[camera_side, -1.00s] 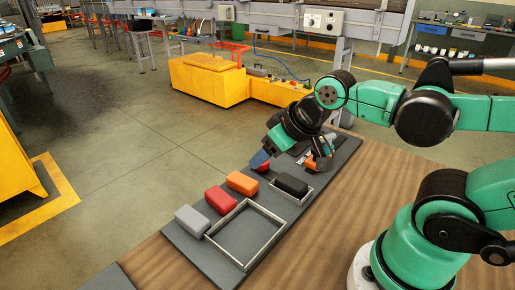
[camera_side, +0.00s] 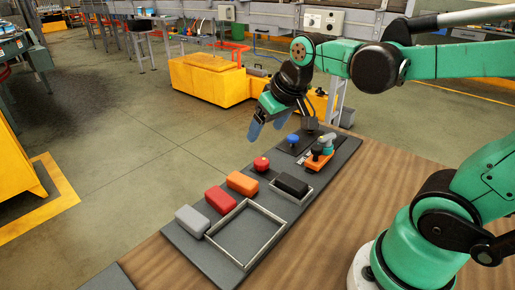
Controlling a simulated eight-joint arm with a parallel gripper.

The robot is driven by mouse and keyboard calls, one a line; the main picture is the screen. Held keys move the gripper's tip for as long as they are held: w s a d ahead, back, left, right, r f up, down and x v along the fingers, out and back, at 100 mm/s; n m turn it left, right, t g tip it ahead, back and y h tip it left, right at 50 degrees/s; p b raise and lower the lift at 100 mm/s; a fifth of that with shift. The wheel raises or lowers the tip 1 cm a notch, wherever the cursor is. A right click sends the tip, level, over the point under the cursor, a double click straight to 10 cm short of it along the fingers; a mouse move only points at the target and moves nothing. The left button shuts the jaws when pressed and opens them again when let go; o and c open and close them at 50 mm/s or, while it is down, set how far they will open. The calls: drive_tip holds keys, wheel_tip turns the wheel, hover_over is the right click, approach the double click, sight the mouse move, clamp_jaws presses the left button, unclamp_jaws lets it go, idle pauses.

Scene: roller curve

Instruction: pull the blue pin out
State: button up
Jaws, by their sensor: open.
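The blue pin (camera_side: 293,139) shows as a round blue knob on a dark plate (camera_side: 301,152) at the far end of the grey board. My gripper (camera_side: 267,128) is open and empty, with its bluish fingers pointing down and to the left. It hangs above and to the left of the blue pin, apart from it in the picture. The pin's lower part is too small to make out.
On the grey board (camera_side: 182,237) are a red knob (camera_side: 261,163), an orange device (camera_side: 318,159), a black block (camera_side: 292,185) in a small frame, an orange block (camera_side: 242,183), a red block (camera_side: 221,200), a grey block (camera_side: 192,220) and an empty square frame (camera_side: 246,264).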

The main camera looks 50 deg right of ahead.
drive_tip(key=w+d+f+m+g, duration=0.25)
drive_tip(key=w+d, duration=0.25)
drive_tip(key=d, duration=0.6)
drive_tip(key=m+g, duration=0.3)
hover_over(293, 136)
drive_tip(key=shift+y, duration=0.4)
wheel_tip(293, 136, down, 5)
drive_tip(key=shift+a+r, duration=0.1)
drive_tip(key=shift+r, duration=0.1)
drive_tip(key=shift+f, duration=2.8)
clamp_jaws()
